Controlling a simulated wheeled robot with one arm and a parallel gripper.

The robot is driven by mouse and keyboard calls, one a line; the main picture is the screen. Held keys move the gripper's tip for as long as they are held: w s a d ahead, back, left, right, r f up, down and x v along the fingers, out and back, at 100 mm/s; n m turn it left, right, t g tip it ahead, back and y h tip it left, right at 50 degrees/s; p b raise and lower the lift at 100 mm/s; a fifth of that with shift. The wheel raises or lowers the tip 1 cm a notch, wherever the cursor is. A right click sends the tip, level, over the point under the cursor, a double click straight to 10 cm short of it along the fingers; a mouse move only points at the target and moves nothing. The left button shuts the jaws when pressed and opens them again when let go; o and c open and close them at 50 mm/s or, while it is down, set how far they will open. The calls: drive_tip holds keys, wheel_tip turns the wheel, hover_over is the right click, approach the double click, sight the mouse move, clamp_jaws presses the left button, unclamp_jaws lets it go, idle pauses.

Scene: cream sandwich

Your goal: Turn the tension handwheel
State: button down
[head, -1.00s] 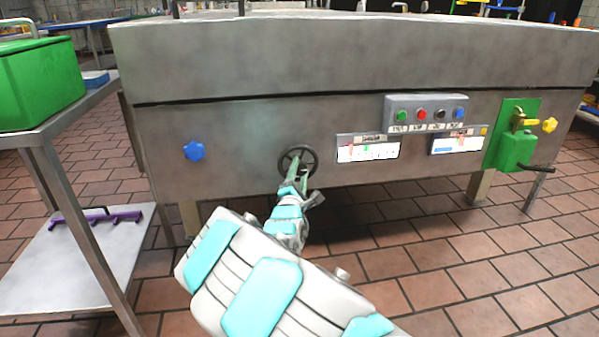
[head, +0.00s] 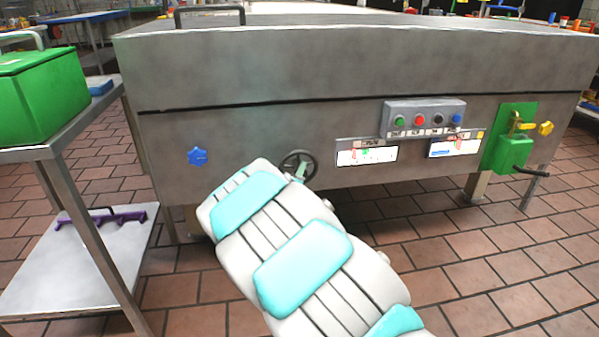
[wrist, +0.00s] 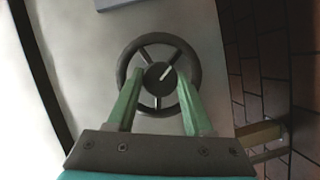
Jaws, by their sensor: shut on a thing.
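The tension handwheel, a dark spoked wheel (head: 311,159), is on the front panel of the steel machine. My arm hides its lower left in the head view. The wrist view shows the whole wheel face-on (wrist: 158,43), with spokes, a dark hub and a pale mark on the hub. My gripper (wrist: 160,73) has its two green fingers on either side of the hub, their tips within the rim, shut on the wheel. In the head view only a bit of a green finger shows at the wheel; the rest of my gripper is hidden behind my arm.
The steel machine (head: 250,70) fills the middle. Right of the wheel are labelled panels, a button box (head: 424,118) and a green unit with a crank (head: 512,150). A blue star knob (head: 198,156) is to the left. A steel cart (head: 62,150) bears a green box (head: 40,100).

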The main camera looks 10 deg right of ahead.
drive_tip(key=shift+d+m+g+y+b, duration=0.1)
drive_tip(key=shift+m+g+y+b, duration=0.15)
drive_tip(key=shift+m+y+b, duration=1.5)
drive_tip(key=shift+d+m+g+y+b, duration=0.1)
drive_tip(key=shift+m+g+y+b, duration=0.2)
drive_tip(key=shift+m+y+b, duration=1.45)
drive_tip(key=shift+d+m+g+y+b, duration=0.2)
drive_tip(key=shift+m+y+b, duration=0.5)
drive_tip(key=shift+m+b, duration=2.05)
drive_tip(key=shift+a+m+p, duration=0.1)
drive_tip(key=shift+m+p, duration=0.45)
drive_tip(key=shift+m, duration=0.1)
drive_tip(key=shift+c, duration=1.4)
unclamp_jaws()
drive_tip(key=shift+r, duration=0.1)
drive_tip(key=p+v, duration=0.1)
drive_tip(key=v, duration=0.6)
drive_tip(key=shift+s+r, duration=0.2)
drive_tip(key=shift+s, duration=0.15)
